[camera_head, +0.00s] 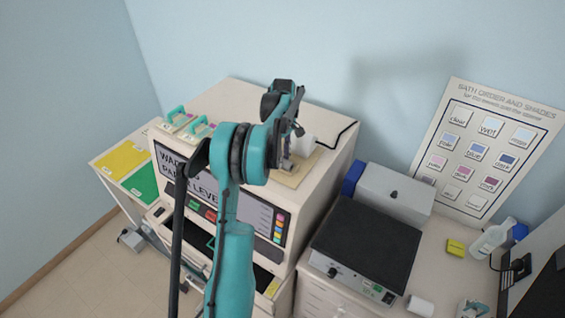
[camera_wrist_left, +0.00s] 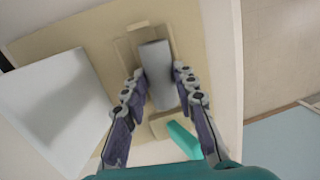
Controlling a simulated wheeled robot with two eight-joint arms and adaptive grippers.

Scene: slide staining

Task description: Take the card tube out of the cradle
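In the left wrist view a grey card tube (camera_wrist_left: 157,78) lies in a shallow tan cradle (camera_wrist_left: 122,48) on a tan board. The two fingers of my left gripper (camera_wrist_left: 157,72) stand on either side of the tube, spread apart, with the tips close to its sides. Whether they touch it I cannot tell. In the head view my left gripper (camera_head: 290,140) reaches down over the tan board (camera_head: 293,174) on top of the white machine, and the arm hides most of the cradle. My right gripper is not in view.
A white block (camera_wrist_left: 55,108) lies beside the cradle. A teal strip (camera_wrist_left: 184,139) lies close to the fingers. Teal-handled items (camera_head: 175,114) stand on the machine's left side. A black-topped device (camera_head: 367,250) and a grey box (camera_head: 394,194) stand to the right.

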